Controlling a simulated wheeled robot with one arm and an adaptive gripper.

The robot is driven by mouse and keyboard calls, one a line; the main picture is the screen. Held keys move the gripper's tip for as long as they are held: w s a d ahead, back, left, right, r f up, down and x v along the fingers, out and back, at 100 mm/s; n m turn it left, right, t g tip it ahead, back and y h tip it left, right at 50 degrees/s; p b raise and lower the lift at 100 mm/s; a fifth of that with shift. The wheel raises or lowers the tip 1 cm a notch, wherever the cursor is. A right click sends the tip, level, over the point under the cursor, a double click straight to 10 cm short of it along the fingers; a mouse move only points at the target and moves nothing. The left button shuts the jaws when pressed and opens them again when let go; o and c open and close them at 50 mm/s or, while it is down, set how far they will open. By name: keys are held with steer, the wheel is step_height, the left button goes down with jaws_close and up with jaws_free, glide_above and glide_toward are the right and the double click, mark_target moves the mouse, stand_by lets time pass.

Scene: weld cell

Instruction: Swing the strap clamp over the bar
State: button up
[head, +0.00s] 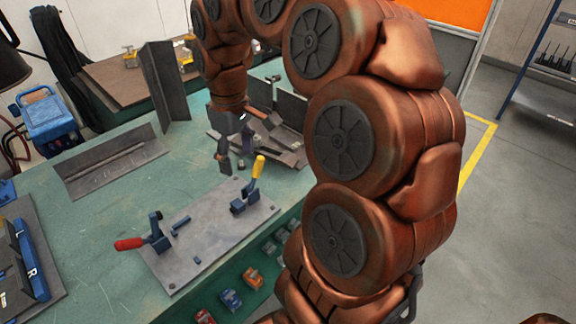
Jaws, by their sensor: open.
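A grey fixture plate (215,243) lies on the green bench. A clamp with a red handle (130,243) stands at its left, the handle pointing out to the left. A clamp with a yellow handle (258,167) stands at its right end, the handle upright. Small blue blocks (180,222) sit on the plate between them. I cannot tell which part is the strap clamp or the bar. My gripper (233,163) points down, open and seemingly empty, behind and left of the yellow handle. It looks apart from both clamps.
Dark angled metal pieces (283,150) lie behind my gripper. A long angle piece (113,160) and an upright plate (165,82) stand at the back left. A tray with blue L and R parts (28,262) is at the left edge. The front-left bench top is clear.

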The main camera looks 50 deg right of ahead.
steer(key=w+d+f+b, duration=0.3)
steer(key=d+f, duration=0.1)
steer(key=d, duration=0.8)
steer(key=b, duration=0.2)
glide_above(288, 158)
step_height(288, 158, down, 2)
steer(key=shift+d+f+m, duration=0.15)
steer(key=shift+f+m, duration=0.1)
steer(key=shift+m, duration=0.05)
steer(key=shift+f, duration=3.85)
jaws_close()
